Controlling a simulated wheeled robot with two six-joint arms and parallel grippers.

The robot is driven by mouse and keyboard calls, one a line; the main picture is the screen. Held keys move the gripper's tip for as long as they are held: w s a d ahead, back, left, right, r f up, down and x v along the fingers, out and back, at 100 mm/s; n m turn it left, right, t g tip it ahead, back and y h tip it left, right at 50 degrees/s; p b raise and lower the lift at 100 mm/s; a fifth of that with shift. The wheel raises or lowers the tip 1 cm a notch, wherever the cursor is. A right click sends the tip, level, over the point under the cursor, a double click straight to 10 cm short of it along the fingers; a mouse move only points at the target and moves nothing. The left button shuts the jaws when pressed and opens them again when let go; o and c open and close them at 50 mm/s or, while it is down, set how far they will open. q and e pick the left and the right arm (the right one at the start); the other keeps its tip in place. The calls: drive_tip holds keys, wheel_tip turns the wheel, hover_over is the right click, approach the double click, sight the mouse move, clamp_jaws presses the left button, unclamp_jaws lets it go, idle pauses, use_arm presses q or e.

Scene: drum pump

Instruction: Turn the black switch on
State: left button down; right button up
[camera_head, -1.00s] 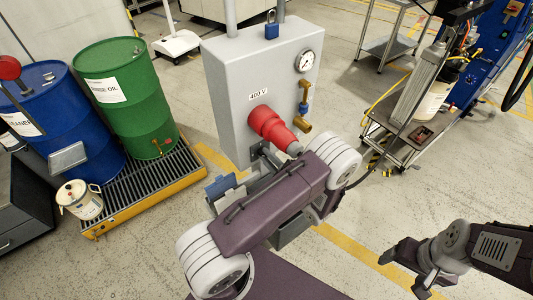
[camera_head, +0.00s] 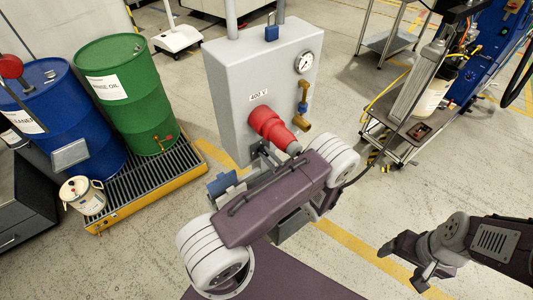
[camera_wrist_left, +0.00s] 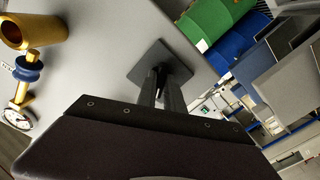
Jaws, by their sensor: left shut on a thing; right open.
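The black switch (camera_wrist_left: 160,65) is a dark square plate with a handle on the face of the grey 400 V box (camera_head: 240,110). In the left wrist view my left gripper (camera_wrist_left: 161,82) reaches the plate's middle, its dark fingers shut on the switch's handle. The fingers hide most of the handle, so its exact angle is hard to tell. In the head view the left gripper (camera_head: 258,152) is at the box's lower front, just below the red plug, and my own arm partly covers it. My right gripper (camera_head: 403,267) is open and empty at lower right, away from the box.
A red plug (camera_head: 272,127) sticks out of the box just above the left gripper. A brass valve (camera_head: 302,122) and a gauge (camera_head: 304,62) are on its right side. Drums (camera_head: 125,95) stand on a yellow-edged pallet (camera_head: 150,200) at left. A cart (camera_head: 400,140) stands at right.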

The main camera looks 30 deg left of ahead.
sight(266, 154)
use_arm(q)
drive_tip(key=shift+m+p, duration=0.7)
drive_tip(key=shift+m, duration=0.3)
drive_tip(key=shift+f+m, duration=0.1)
drive_tip(key=shift+m, duration=0.9)
drive_tip(key=c, duration=1.3)
unclamp_jaws()
drive_tip(key=v, duration=0.4)
drive_tip(key=shift+d, duration=0.15)
drive_tip(key=shift+v, duration=2.4)
